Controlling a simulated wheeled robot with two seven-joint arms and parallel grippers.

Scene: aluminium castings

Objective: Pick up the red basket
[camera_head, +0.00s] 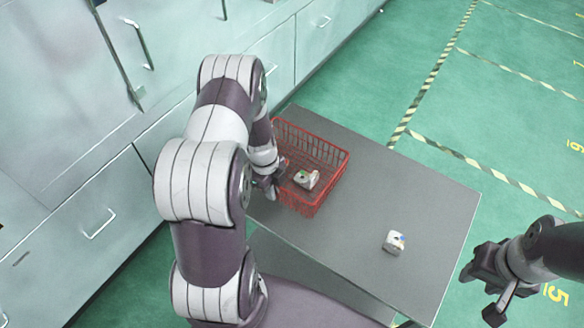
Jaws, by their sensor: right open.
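The red wire basket (328,183) stands upright on the grey table (420,195), near its left end. A small white casting (306,179) lies inside it. My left gripper (277,183) is at the basket's left wall, close to the rim. My own arm hides part of that wall, and I cannot tell whether the fingers touch it or are closed. My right gripper (482,294) is open and empty, off the table's right side and well away from the basket.
Another small white casting (394,242) lies on the table near its front right part. The tabletop between it and the basket is clear. Pale cabinets (80,190) with handles stand along the left. Green floor with striped tape is open behind and to the right.

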